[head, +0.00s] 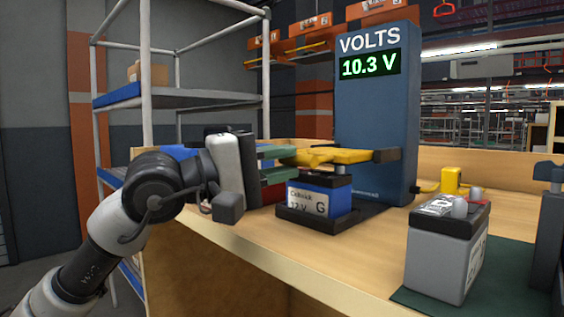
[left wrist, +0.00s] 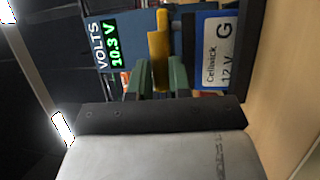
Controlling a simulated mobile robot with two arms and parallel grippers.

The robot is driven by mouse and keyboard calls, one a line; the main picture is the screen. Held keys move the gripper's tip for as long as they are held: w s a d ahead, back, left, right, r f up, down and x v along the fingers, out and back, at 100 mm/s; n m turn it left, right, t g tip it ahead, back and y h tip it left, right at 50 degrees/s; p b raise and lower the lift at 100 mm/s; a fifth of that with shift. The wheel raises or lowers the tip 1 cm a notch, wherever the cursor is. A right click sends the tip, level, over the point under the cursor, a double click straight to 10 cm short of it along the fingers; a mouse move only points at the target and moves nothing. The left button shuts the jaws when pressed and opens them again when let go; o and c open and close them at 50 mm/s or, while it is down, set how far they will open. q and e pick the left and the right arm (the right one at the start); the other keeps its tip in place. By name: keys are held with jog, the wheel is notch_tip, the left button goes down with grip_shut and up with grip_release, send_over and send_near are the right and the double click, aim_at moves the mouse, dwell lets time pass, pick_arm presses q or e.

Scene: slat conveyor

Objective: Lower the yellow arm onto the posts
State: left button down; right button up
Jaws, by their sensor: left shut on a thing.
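The yellow arm (head: 335,155) reaches out from the front of the blue volt meter (head: 377,110), whose display reads 10.3 V. Below the arm, a blue battery (head: 322,198) marked G and 12 V sits in a dark holder (head: 320,222). A dark post shows between the arm and the battery top; I cannot tell whether they touch. My left gripper (head: 283,159) is shut on the yellow arm's near end. In the left wrist view, its green fingers (left wrist: 160,78) are on both sides of the yellow arm (left wrist: 159,45). My right gripper is not in view.
A grey battery (head: 440,255) with a black top stands on a green mat (head: 412,303) at the front right. A yellow block (head: 450,180) is behind it. A red item (head: 272,192) shows beside my gripper. The wooden bench (head: 370,240) is clear between the batteries.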

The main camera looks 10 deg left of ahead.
pick_arm(q)
jog(key=c, duration=1.1)
grip_release()
jog(key=shift+d+f, duration=0.1)
jog(key=shift+f, duration=0.55)
jog(key=shift+o, duration=0.2)
jog(key=shift+r, duration=0.15)
jog(key=shift+r, duration=0.1)
jog(key=v, duration=1)
jog(key=shift+s+a+p, duration=0.25)
jog(key=shift+a+p, duration=0.1)
jog(key=shift+p, duration=0.1)
